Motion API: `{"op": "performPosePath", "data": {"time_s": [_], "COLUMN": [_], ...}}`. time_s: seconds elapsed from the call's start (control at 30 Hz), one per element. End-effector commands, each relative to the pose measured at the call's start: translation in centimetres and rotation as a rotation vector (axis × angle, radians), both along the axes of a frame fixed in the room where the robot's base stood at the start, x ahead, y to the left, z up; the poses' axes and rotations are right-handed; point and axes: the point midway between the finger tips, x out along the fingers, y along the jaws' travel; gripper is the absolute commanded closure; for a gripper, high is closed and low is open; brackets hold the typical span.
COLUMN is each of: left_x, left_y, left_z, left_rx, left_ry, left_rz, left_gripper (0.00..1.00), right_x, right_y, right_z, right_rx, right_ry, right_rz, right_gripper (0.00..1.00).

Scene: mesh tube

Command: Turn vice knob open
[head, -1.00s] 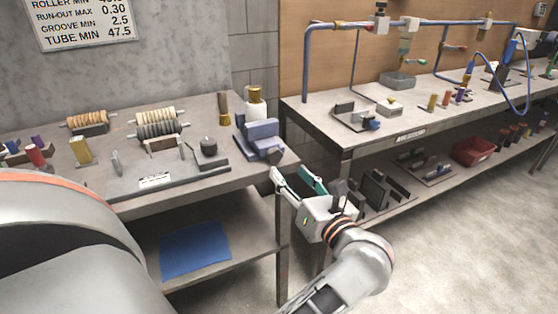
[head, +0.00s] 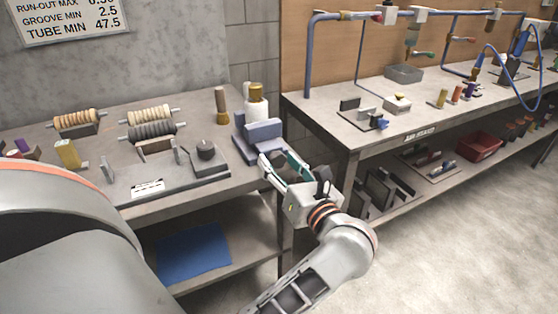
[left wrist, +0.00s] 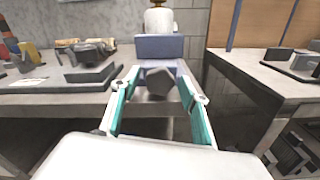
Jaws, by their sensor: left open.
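The blue-grey vice (head: 262,133) stands at the right front corner of the left bench. In the left wrist view the vice (left wrist: 160,46) is straight ahead, with its dark, faceted knob (left wrist: 158,83) facing me. My left gripper (head: 277,157) is open at the front of the vice. In the left wrist view its two teal-lined fingers (left wrist: 158,76) are spread on either side of the knob, with a visible gap on each side. In the head view the knob is mostly hidden by the fingers. My right gripper is not in view.
Rollers (head: 150,115) and a flat fixture plate (head: 165,185) lie to the left. A second bench (head: 340,135) stands close on the right, with a narrow gap between the benches.

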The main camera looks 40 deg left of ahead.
Motion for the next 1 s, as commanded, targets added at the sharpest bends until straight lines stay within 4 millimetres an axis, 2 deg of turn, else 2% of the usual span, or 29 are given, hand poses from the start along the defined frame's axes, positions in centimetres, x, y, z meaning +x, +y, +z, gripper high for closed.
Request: {"op": "performPosePath", "data": {"time_s": [0.17,0.3,0.33,0.67,1.0], "left_x": [0.0,0.0,0.0,0.0,0.1], "left_y": [0.0,0.0,0.0,0.0,0.0], "left_z": [0.0,0.0,0.0,-0.2,-0.6], "left_rx": [0.0,0.0,0.0,-0.013,-0.092], "left_ry": [0.0,0.0,0.0,-0.027,-0.213], "left_rz": [0.0,0.0,0.0,0.0,0.001], "left_gripper": [0.55,0.92,0.94,0.94,0.94], "right_x": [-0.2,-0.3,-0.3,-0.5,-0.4], "right_y": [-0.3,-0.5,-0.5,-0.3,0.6], "right_z": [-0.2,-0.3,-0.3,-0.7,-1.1], "right_rx": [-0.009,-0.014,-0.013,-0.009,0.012], "right_ry": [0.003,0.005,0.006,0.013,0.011], "right_rz": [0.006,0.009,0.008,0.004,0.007], "right_gripper": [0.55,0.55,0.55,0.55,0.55]}}
